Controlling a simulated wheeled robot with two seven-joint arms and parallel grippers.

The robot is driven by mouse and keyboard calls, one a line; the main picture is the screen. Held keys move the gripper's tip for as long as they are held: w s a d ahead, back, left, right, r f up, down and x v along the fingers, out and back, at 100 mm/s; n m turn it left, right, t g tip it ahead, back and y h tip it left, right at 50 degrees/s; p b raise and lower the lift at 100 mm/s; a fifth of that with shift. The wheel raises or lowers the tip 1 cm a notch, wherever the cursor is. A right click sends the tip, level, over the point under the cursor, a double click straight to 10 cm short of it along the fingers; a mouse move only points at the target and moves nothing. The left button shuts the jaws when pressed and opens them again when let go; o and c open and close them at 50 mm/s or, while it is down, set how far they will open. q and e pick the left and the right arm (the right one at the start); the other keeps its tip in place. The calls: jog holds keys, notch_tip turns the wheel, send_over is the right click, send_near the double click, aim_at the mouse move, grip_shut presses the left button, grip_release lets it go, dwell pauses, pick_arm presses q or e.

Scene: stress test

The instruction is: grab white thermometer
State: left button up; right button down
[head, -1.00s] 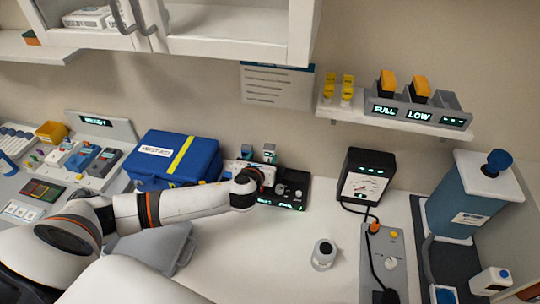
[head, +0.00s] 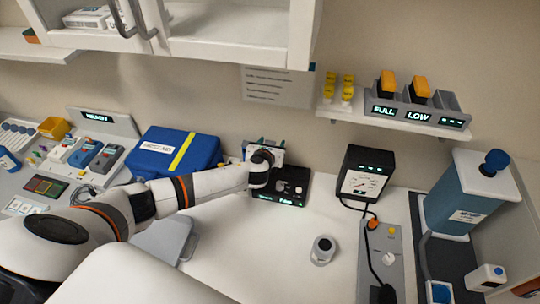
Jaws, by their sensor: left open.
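My left gripper (head: 263,152) is open at the back of the counter, over the left part of a black dock (head: 293,187) with lit green text. Its wrist hides much of that spot, and small white and dark parts show around the fingers. I cannot tell whether a white thermometer is between them. A white handheld device (head: 62,150) stands in a rack at the left, beside a blue one and a dark one. I cannot tell whether it is the thermometer. My right gripper is not in view.
A blue case (head: 165,155) stands just left of my gripper. A black gauge box (head: 365,178) with a cable stands to the right. A shelf (head: 385,117) and cabinet (head: 235,30) hang above.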

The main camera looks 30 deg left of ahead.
pick_arm(q)
jog(key=shift+c, duration=0.4)
jog(key=c, duration=1)
jog(key=shift+r, duration=0.1)
